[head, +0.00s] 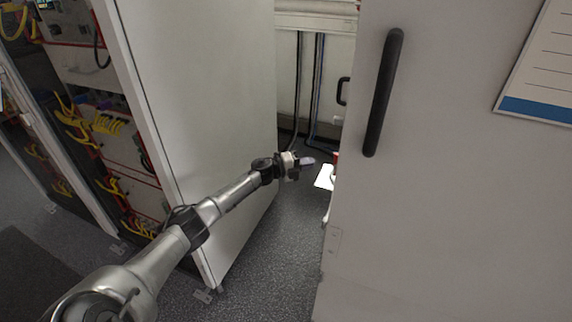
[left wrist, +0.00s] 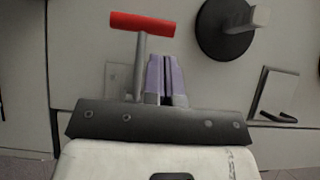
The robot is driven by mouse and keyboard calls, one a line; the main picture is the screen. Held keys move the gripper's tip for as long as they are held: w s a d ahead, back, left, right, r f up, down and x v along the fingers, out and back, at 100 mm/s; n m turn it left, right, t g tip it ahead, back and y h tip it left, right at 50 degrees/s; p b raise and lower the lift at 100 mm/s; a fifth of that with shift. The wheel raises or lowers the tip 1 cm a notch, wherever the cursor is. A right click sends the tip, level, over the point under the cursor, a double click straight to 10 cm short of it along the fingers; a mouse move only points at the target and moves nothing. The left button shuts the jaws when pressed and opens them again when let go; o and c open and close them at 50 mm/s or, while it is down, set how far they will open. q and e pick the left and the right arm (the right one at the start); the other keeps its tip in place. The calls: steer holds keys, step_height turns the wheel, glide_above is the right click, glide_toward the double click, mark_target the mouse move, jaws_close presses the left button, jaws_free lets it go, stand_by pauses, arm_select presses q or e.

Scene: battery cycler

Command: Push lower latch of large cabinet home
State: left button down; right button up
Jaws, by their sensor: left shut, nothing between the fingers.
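The large cabinet's grey door (head: 455,200) fills the right of the head view, with a long black bar handle on it. In the left wrist view a latch with a red cross-grip (left wrist: 143,23) on a grey stem stands out from a pale panel. A small red bit (head: 336,157) shows at the cabinet's edge in the head view; the rest of the latch is hidden there. My left gripper (head: 308,161) is shut and empty, just left of that edge. Its lilac fingers (left wrist: 166,78) are right beside the latch stem; I cannot tell whether they touch. My right gripper is not in view.
Grey floor (head: 275,245) is clear between panel and cabinet. The left wrist view shows a round black fitting (left wrist: 222,30) and a dark bracket (left wrist: 275,97) at the right.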

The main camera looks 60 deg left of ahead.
arm_select(q)
steer(key=a+p+v, duration=0.1)
steer(key=v, duration=0.5)
steer(key=shift+s, duration=0.2)
steer(key=shift+r, duration=0.1)
